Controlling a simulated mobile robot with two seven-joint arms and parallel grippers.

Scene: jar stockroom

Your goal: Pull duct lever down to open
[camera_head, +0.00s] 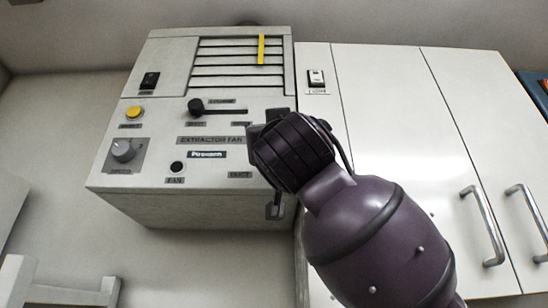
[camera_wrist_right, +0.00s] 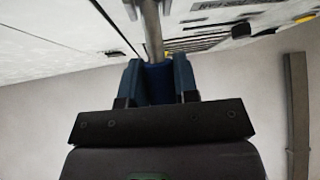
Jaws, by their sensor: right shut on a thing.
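The duct lever is a metal rod (camera_wrist_right: 152,32) with a blue grip (camera_wrist_right: 157,84) at its end, seen in the right wrist view. My right gripper (camera_wrist_right: 158,78) is shut on this blue grip, one blue finger on each side. In the head view my right arm covers the right side of the extractor fan panel (camera_head: 215,205), beside the DUCT label (camera_head: 240,175). The lever is mostly or wholly hidden there, and I cannot tell its angle. My left gripper is not in view.
The panel carries a vent grille with a yellow strip (camera_head: 261,50), a black-knobbed slider (camera_head: 196,106), a yellow button (camera_head: 134,112), a grey dial (camera_head: 123,150) and a black fan knob (camera_head: 177,167). White cabinet doors (camera_head: 390,110) with metal handles (camera_head: 484,225) stand to the right.

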